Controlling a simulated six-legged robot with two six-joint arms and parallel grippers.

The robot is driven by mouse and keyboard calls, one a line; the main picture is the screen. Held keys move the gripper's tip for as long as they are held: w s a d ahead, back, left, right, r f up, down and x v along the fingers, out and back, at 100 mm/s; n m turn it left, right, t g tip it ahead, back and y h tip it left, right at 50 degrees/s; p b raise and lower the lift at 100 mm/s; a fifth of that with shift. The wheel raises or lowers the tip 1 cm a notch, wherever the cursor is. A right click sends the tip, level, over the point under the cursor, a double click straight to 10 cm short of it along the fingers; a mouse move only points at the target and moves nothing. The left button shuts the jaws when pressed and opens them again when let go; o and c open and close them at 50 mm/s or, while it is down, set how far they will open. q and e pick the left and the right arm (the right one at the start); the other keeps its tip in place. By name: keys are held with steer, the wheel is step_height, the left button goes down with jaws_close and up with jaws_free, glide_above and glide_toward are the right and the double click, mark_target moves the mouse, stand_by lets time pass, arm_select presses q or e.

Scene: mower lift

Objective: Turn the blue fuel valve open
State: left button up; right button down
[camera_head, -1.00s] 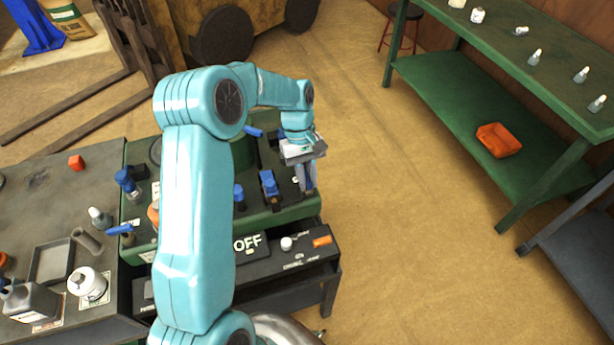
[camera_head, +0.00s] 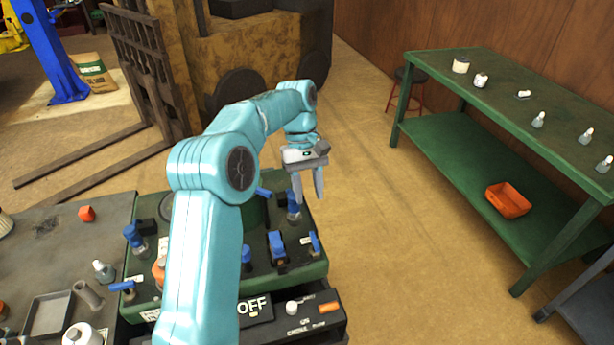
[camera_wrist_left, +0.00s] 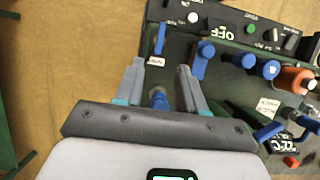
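Several blue controls stand on the green machine panel (camera_head: 300,272). A small blue lever (camera_head: 314,242) with a white label is at its right edge; it also shows upright in the left wrist view (camera_wrist_left: 160,38). A blue block-like handle (camera_head: 277,245) is beside it. I cannot read which one is marked fuel. My left gripper (camera_head: 308,198) is open and empty above the panel's far right corner. In the left wrist view, its fingers (camera_wrist_left: 160,68) are apart, with a blue knob (camera_wrist_left: 157,98) seen between them, apparently below. My right gripper is not in view.
A black control strip (camera_head: 290,316) marked OFF runs along the panel's front. A grey bench (camera_head: 60,245) with small bottles and a tray (camera_head: 48,315) is at left. A green shelf table (camera_head: 460,150) stands at right. Open floor lies between.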

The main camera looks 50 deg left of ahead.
arm_select(q)
steer(key=shift+v, duration=1.55)
